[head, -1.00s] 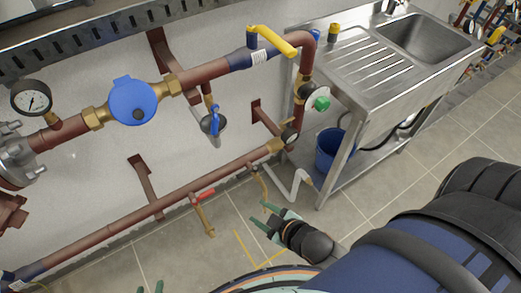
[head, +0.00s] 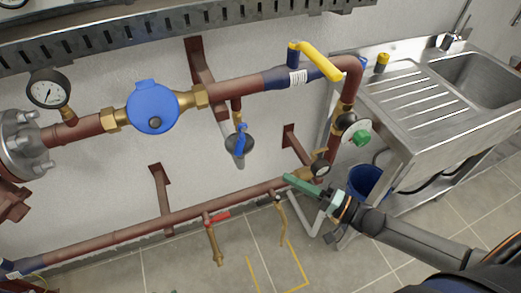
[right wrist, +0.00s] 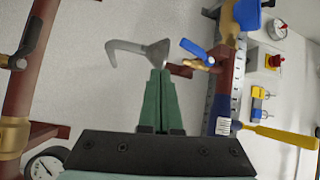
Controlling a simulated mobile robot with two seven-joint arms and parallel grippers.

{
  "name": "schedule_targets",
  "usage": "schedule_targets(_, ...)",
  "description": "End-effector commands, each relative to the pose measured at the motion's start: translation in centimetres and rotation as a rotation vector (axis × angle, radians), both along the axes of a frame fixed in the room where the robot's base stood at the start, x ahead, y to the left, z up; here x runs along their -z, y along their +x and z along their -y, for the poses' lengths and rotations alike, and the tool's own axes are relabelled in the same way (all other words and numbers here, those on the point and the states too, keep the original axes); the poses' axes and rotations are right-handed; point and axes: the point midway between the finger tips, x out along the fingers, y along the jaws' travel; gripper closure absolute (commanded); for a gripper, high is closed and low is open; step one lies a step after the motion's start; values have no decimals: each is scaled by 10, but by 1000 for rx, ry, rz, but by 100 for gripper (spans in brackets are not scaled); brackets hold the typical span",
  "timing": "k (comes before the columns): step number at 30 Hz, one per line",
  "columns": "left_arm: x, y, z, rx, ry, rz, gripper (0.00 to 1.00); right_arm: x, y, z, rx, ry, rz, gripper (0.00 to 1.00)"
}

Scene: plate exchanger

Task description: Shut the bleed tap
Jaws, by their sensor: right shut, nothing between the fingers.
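A small tap with a blue lever (head: 240,138) sits on a short branch below the upper pipe, over a dark funnel (head: 238,146). The lever lies roughly along the branch in the head view. The right wrist view also shows the blue lever (right wrist: 196,48) on a brass body, with the grey funnel (right wrist: 157,53) beside it. I cannot tell for certain that this is the bleed tap. My right gripper (head: 290,179) is shut and empty, in front of the lower pipe, below and right of the blue-lever tap. Its green fingers (right wrist: 160,76) point towards the funnel. My left gripper is out of view.
The lower pipe carries a red-handled tap (head: 217,217) and a brass tap (head: 280,205). A yellow lever (head: 322,62) and blue meter (head: 152,107) are on the upper pipe. Floor below is clear.

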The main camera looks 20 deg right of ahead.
Motion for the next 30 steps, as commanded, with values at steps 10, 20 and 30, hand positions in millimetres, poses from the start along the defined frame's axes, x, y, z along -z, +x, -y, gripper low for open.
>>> schedule_targets(10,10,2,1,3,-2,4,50,-26,4,33,-159,334,-168,100)
schedule_targets(20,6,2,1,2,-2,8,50,-37,32,5,-166,353,-171,100)
schedule_targets(30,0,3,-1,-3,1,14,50,-51,72,-48,-168,353,-177,100)
